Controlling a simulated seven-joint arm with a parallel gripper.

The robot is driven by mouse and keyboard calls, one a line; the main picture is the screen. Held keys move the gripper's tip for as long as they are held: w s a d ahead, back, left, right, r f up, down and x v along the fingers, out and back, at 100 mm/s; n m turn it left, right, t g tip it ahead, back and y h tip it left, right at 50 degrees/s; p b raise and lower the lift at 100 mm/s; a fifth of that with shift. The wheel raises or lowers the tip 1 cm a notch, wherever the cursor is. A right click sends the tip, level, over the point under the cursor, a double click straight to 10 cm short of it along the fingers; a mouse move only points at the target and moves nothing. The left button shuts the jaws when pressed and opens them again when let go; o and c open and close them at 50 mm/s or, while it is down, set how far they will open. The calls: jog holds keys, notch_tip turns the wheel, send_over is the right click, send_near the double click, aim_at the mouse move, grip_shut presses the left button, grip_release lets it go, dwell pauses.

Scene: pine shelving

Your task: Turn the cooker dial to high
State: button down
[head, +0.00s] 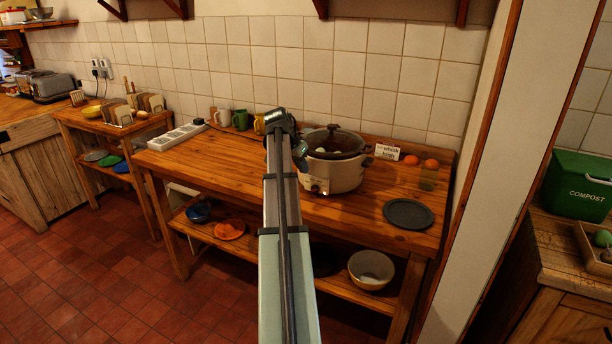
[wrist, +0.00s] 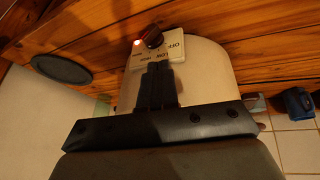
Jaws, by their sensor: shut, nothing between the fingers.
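The cream cooker (head: 345,177) with a dark glass lid (head: 335,139) stands on the pine table. In the wrist view, its front (wrist: 205,65) carries a white label plate (wrist: 174,48) reading OFF, LOW and HIGH. The dark round dial (wrist: 152,38) sits at that plate, beside a lit reddish lamp (wrist: 136,42). I cannot tell which mark the dial points to. My gripper (wrist: 157,66) is shut and empty, its fingertips over the plate close to the dial. Whether they touch is unclear. In the head view, my arm covers most of the gripper.
A dark round plate (head: 408,213) lies right of the cooker, with a glass (head: 428,178), oranges (head: 431,163) and a small sign (head: 387,152) behind. Mugs (head: 240,120) and a white power strip (head: 178,136) stand to the left. The table's left front is clear.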

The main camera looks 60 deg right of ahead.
aim_at(311, 191)
jog(key=s+a+r, duration=0.2)
jog(key=a+r, duration=0.1)
jog(key=r, duration=0.3)
jog(key=w+a+f+n+g, duration=0.25)
jog(key=w+a+f, duration=0.55)
jog(key=w+f, duration=0.5)
jog(key=s+d+r+n+g+h, duration=0.2)
jog(key=d+r+n+g+h, duration=0.1)
jog(key=d+r+n+h, duration=0.15)
jog(key=shift+m+t+h, duration=0.25)
jog(key=shift+m+h, duration=0.05)
jog(key=shift+h, duration=0.15)
jog(key=x, duration=0.9)
jog(key=shift+s+r, duration=0.1)
jog(key=shift+s, duration=0.15)
jog(key=shift+s+d+f, duration=0.15)
jog(key=shift+s+f, duration=0.9)
jog(key=shift+s, duration=0.15)
jog(key=shift+s+f, duration=0.4)
jog(key=shift+s, duration=0.05)
jog(key=shift+f, duration=0.1)
